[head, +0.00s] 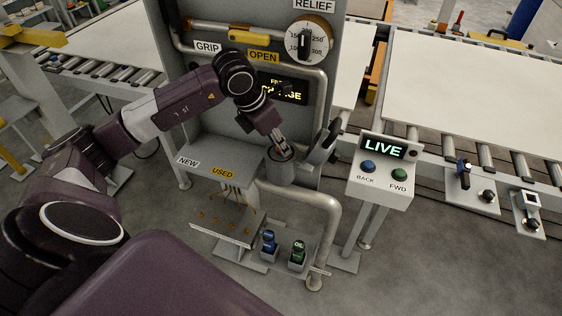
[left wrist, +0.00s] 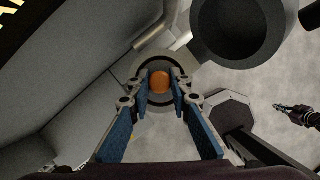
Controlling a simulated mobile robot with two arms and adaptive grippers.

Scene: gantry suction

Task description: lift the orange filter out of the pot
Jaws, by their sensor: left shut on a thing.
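The orange filter (left wrist: 160,82) shows as a round orange top between my fingertips in the left wrist view. It sits within the round grey pot (head: 281,174), whose rim surrounds the fingertips. In the head view the filter is hidden by my fingers and the pot wall. My left gripper (head: 281,149) points down into the pot's mouth and is shut on the filter; its blue-padded fingers also show in the left wrist view (left wrist: 161,88). What looks like my right gripper (left wrist: 292,111) shows small at the right edge of the left wrist view; its jaws are unclear.
A dark round lid (head: 322,146) stands open right beside the pot. A LIVE box (head: 381,175) with blue and green buttons stands to the right. A shelf (head: 221,160) marked NEW and USED is left of the pot. A bent pipe (head: 322,207) runs below.

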